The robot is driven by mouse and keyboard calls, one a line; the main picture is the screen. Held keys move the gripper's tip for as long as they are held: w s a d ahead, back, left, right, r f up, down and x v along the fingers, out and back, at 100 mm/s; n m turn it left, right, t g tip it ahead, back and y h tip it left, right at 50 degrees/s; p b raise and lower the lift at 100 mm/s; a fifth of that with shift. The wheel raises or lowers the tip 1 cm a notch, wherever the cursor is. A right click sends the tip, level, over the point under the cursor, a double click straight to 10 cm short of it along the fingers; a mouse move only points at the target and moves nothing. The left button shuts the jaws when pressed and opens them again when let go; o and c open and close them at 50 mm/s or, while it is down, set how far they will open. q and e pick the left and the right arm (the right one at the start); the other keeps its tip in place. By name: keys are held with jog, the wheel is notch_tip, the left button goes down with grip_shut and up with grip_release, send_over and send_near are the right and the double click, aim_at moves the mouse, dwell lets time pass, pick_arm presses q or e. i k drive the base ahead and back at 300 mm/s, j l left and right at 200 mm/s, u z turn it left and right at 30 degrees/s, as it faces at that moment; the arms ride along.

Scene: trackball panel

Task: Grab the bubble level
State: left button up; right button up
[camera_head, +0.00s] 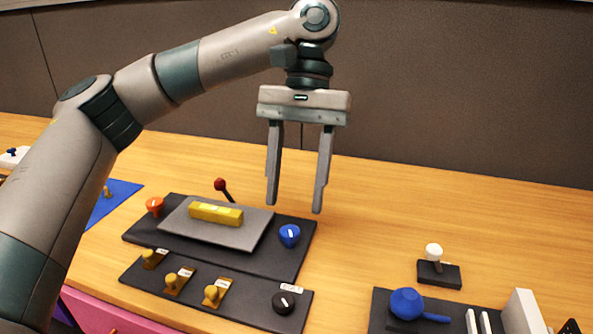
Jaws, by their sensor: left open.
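The bubble level (215,213) is a small yellow bar lying on a grey plate (205,232) on a dark panel (285,262). My left gripper (294,208) is open and empty, with its fingers pointing down. It hangs above and to the right of the level, apart from it, near the panel's back right corner. My right gripper is not in view.
An orange knob (155,206), a red-tipped lever (222,186) and a blue knob (289,235) surround the plate. A front panel holds several yellow switches (212,295) and a black knob (283,302).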

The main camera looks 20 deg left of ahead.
aim_at(229, 216)
jog(key=k, duration=1)
